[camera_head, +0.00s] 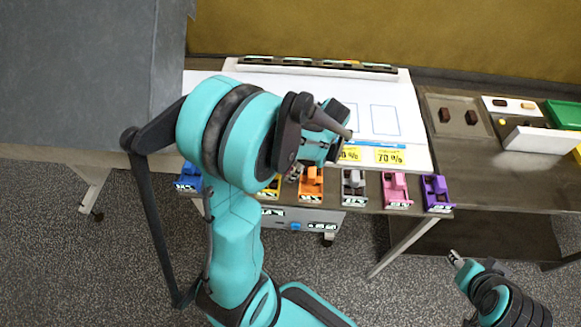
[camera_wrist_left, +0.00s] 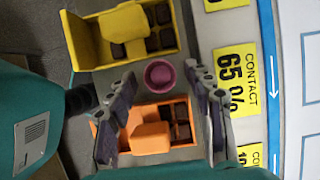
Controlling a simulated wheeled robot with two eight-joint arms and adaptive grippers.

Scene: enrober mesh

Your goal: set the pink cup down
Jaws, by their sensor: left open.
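The pink cup (camera_wrist_left: 159,75) shows in the left wrist view as a small round cup seen from above. It appears to stand on the grey strip between a yellow holder (camera_wrist_left: 85,45) and an orange holder (camera_wrist_left: 187,107). My left gripper (camera_wrist_left: 160,78) is open, with a finger on each side of the cup and a visible gap to both. In the head view my left arm hides the cup, and the left fingertips are largely hidden. My right gripper (camera_head: 456,259) is at the lower right, away from the table; its finger opening is unclear.
A row of coloured holders lines the table's front edge: blue (camera_head: 187,177), orange (camera_head: 311,183), grey (camera_head: 354,188), pink (camera_head: 396,190) and purple (camera_head: 436,193). Yellow percentage cards (camera_head: 389,156) lie behind them. A tray with dark pieces (camera_head: 457,101) is at right.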

